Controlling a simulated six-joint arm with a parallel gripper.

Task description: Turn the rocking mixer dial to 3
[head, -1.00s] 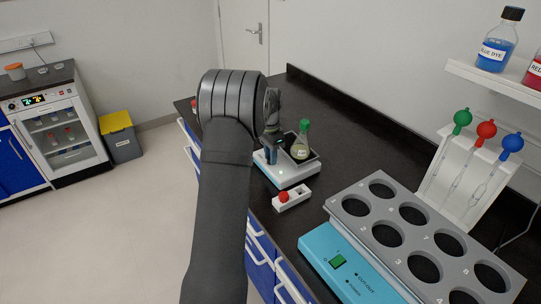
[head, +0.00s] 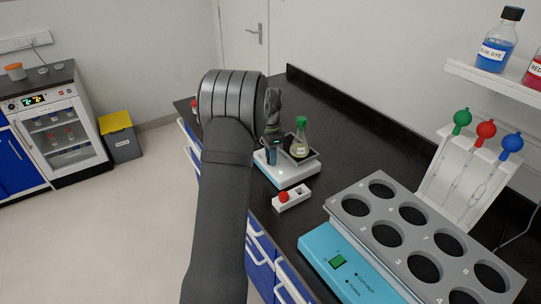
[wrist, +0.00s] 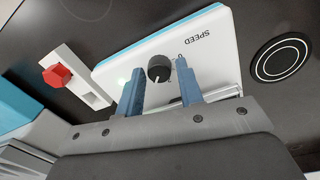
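The rocking mixer (head: 290,172) is a white base with a dark tray holding a green-capped flask (head: 300,144). In the wrist view its white front panel (wrist: 212,58) carries the word SPEED, upside down, and a small black dial (wrist: 159,68). A pale mark shows on the dial, but I cannot read its setting. My gripper (wrist: 159,65) is open, with one blue finger at each side of the dial and visible gaps between. In the head view my gripper (head: 271,154) is at the mixer's left side, partly hidden by my arm.
A white switch box with a red knob (head: 284,197) sits in front of the mixer. A teal-and-grey rack unit (head: 330,240) with round holes stands to the right. A dark disc with white rings (wrist: 280,60) lies beside the mixer. The black bench behind is clear.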

